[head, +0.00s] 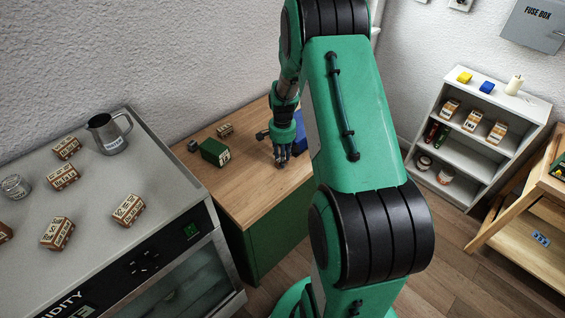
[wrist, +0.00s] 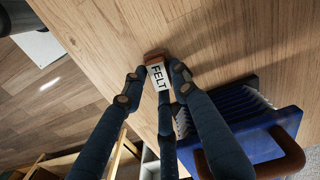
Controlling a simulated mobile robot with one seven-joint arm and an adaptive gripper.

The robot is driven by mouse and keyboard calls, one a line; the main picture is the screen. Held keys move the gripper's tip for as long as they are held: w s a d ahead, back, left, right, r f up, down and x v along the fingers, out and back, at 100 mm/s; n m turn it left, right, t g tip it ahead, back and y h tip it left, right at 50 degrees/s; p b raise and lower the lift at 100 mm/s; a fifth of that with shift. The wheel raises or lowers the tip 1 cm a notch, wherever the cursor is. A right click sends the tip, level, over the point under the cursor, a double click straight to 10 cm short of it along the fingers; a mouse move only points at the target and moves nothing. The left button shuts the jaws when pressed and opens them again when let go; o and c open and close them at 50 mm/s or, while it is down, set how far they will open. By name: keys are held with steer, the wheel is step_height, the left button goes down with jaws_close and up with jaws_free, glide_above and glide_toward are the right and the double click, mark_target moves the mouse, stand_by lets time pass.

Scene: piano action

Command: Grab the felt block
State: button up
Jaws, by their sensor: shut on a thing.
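The felt block (wrist: 157,74) is a small block with a white face marked "FELT" and a reddish-brown end. In the wrist view it sits between the dark fingertips of my gripper (wrist: 155,84), which is shut on it. In the head view my gripper (head: 282,162) points down at the wooden top of the green cabinet, near its right side. The block cannot be made out there among the fingers. I cannot tell whether it touches the wood or is just above it.
A blue ridged holder (wrist: 248,112) stands close beside the fingers. A green box (head: 214,152), a small labelled block (head: 225,130) and a dark tool (head: 262,134) are on the wooden top (head: 245,195). A grey counter (head: 95,185) with labelled blocks and a jug (head: 108,134) is at left.

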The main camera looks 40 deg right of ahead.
steer(key=shift+r, duration=0.1)
steer(key=shift+r, duration=0.4)
step_height(320, 180, up, 3)
steer(key=shift+f+p, duration=0.1)
steer(key=shift+p, duration=0.3)
steer(key=s+a+r+p, duration=0.1)
steer(key=s+a, duration=0.7)
steer(key=s, duration=0.5)
steer(key=shift+s+a, duration=0.2)
steer(key=shift+a, duration=0.2)
steer(key=shift+r, duration=0.15)
